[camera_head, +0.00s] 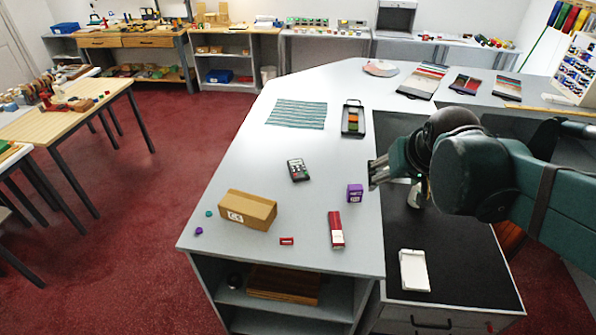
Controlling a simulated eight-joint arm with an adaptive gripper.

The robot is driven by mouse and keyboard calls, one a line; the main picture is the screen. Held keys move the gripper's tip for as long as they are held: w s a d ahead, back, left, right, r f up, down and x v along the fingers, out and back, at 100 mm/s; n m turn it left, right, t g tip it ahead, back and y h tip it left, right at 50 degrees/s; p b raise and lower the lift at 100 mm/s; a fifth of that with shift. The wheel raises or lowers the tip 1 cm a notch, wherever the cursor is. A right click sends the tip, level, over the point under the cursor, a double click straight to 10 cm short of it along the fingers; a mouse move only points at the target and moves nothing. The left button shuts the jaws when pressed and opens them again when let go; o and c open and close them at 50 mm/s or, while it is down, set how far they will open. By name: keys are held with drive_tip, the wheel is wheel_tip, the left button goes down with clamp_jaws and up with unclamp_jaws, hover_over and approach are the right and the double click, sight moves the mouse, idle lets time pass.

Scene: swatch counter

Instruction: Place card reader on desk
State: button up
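A dark handheld device with a keypad, which looks like the card reader (298,170), lies on the white counter (250,165), left of my gripper and clear of it. A lower desk with a black top (455,265) stands to the right of the counter. My gripper (374,173) is over the counter's right edge, just right of the purple box, pointing left. I see no object in it. The fingers are small and seen at an angle, so their opening is unclear. My arm hides part of the desk's far side.
Near the reader are a purple box (355,193), a tan carton (247,209), a red-and-white box (336,230), a dark tray (353,120) and a striped cloth (297,114). A white pad (414,270) lies on the black top, with bare surface around it.

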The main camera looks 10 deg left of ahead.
drive_tip(key=w+a+f, duration=0.2)
drive_tip(key=w+a, duration=0.4)
drive_tip(key=w, duration=0.3)
drive_tip(key=n+g+y, duration=0.1)
drive_tip(key=n, duration=0.2)
hover_over(298, 167)
drive_tip(key=s+d, duration=0.2)
drive_tip(key=s, duration=0.3)
wheel_tip(298, 167, down, 19)
drive_tip(key=shift+w+f, duration=0.15)
drive_tip(key=shift+f, duration=0.05)
drive_tip(key=shift+w+a+f+y, duration=0.15)
drive_tip(key=shift+a+f+y, duration=0.15)
drive_tip(key=shift+f, duration=0.05)
drive_tip(key=shift+x, duration=1.25)
drive_tip(key=shift+w+f, duration=0.1)
drive_tip(key=shift+f, duration=0.05)
drive_tip(key=shift+p+x, duration=0.3)
drive_tip(key=shift+x, duration=2.15)
